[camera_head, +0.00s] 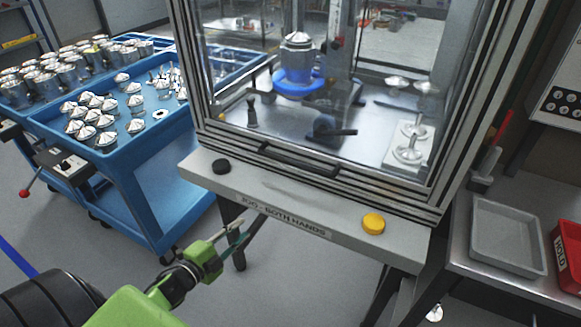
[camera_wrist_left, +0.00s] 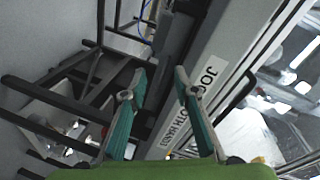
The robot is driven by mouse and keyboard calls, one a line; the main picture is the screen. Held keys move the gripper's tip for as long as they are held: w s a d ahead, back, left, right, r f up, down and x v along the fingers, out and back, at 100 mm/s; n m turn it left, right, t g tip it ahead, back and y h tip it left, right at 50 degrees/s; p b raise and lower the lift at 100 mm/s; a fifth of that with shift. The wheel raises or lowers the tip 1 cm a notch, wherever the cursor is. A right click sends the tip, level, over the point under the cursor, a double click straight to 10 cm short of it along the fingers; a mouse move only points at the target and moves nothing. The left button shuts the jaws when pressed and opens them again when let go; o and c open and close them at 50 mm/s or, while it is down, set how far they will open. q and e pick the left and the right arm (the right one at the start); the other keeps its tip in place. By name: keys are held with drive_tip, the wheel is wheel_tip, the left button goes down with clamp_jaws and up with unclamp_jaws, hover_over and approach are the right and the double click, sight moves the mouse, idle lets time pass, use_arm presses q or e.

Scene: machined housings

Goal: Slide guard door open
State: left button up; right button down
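The guard door (camera_head: 318,110) is a clear panel in a metal frame on the front of the machine, and it looks closed. Its dark bar handle (camera_head: 298,160) runs along the lower edge; what looks like the same handle shows in the left wrist view (camera_wrist_left: 236,92). My left gripper (camera_head: 252,228) is green, below and to the left of the handle, in front of the shelf edge and apart from the handle. In the left wrist view its two fingers (camera_wrist_left: 160,76) stand apart with nothing between them. My right gripper is not in view.
The ledge (camera_head: 300,200) below the door carries a black button (camera_head: 221,166) and a yellow button (camera_head: 373,224). A blue cart (camera_head: 130,165) with metal parts stands at left. A grey tray (camera_head: 507,237) and a red bin (camera_head: 570,255) are at right. Behind the glass is a blue fixture (camera_head: 298,80).

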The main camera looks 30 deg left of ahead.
sight(290, 162)
use_arm(q)
drive_tip(key=w+d+r+m+t+h, duration=0.1)
drive_tip(key=d+r+m+h, duration=0.15)
drive_tip(key=r, duration=0.35)
drive_tip(key=w+d+r+m+t+h+b, duration=0.1)
drive_tip(key=r+m+h, duration=0.15)
drive_tip(key=r, duration=0.35)
drive_tip(key=d+r+m+t+h, duration=0.1)
drive_tip(key=r+m, duration=0.3)
drive_tip(key=r, duration=0.2)
drive_tip(key=p+x, duration=0.1)
drive_tip(key=x, duration=0.3)
drive_tip(key=p+x, duration=0.1)
drive_tip(key=x, duration=0.4)
drive_tip(key=p+x, duration=0.1)
drive_tip(key=x, duration=0.3)
drive_tip(key=shift+w+d+f, duration=0.15)
drive_tip(key=shift+w+f, duration=0.1)
drive_tip(key=shift+w, duration=0.15)
clamp_jaws()
